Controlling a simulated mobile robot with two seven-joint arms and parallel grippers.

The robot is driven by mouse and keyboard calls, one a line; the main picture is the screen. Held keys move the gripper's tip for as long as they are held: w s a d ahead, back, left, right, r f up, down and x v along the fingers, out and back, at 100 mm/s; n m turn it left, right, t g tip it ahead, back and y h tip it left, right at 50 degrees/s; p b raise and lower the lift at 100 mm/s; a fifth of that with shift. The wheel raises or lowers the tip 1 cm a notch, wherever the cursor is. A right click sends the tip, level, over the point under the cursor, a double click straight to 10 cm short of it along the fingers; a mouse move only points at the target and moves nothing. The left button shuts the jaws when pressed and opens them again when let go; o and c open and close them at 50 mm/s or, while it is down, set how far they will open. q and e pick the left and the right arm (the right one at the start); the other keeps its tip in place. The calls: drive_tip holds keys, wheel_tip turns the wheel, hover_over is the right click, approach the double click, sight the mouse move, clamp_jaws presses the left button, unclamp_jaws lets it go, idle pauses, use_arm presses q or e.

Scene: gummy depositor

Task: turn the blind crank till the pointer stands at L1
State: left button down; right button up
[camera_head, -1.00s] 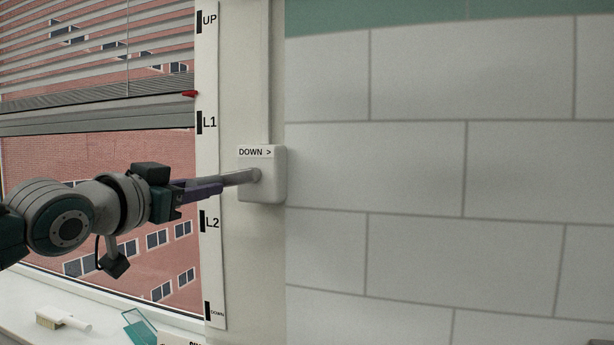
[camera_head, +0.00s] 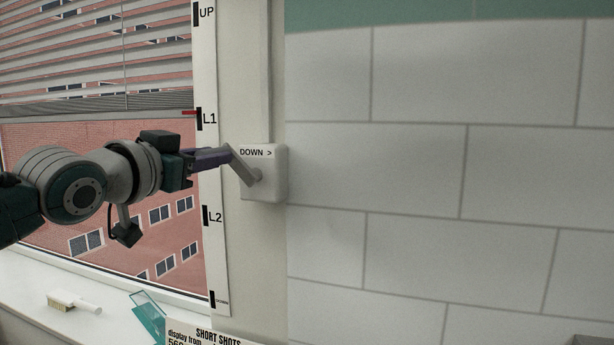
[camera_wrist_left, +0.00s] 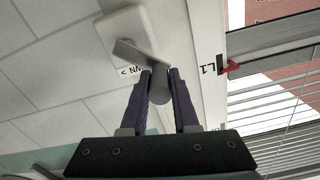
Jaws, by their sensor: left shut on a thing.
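The blind crank (camera_head: 242,168) sits on a white box (camera_head: 270,185) marked "DOWN >", and its arm points up and left from the hub. My left gripper (camera_head: 226,155) is shut on the crank's handle; the wrist view shows the grey handle (camera_wrist_left: 160,92) between the two purple fingers (camera_wrist_left: 160,78). The red pointer (camera_head: 189,113) stands beside the L1 mark (camera_head: 199,118), near the mark's upper part. The wrist view also shows the pointer (camera_wrist_left: 231,68) beside L1. My right gripper is not in view.
The scale strip (camera_head: 208,170) runs down the window's right side, with UP above and L2 below. The blind (camera_head: 80,65) covers the window's upper part. On the sill lie a brush (camera_head: 72,303), a teal item (camera_head: 147,315) and a printed card (camera_head: 215,337). A tiled wall (camera_head: 420,170) is at right.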

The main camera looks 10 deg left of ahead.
use_arm(q)
drive_tip(key=shift+a+r, duration=0.15)
drive_tip(key=shift+r, duration=0.35)
drive_tip(key=shift+d+r+p, duration=0.5)
drive_tip(key=shift+d+p, duration=0.1)
drive_tip(key=shift+p, duration=0.1)
drive_tip(key=c, duration=1)
unclamp_jaws()
drive_tip(key=o, duration=0.8)
drive_tip(key=shift+d+f, duration=0.1)
drive_tip(key=shift+f, duration=0.2)
drive_tip(key=shift+s, duration=0.1)
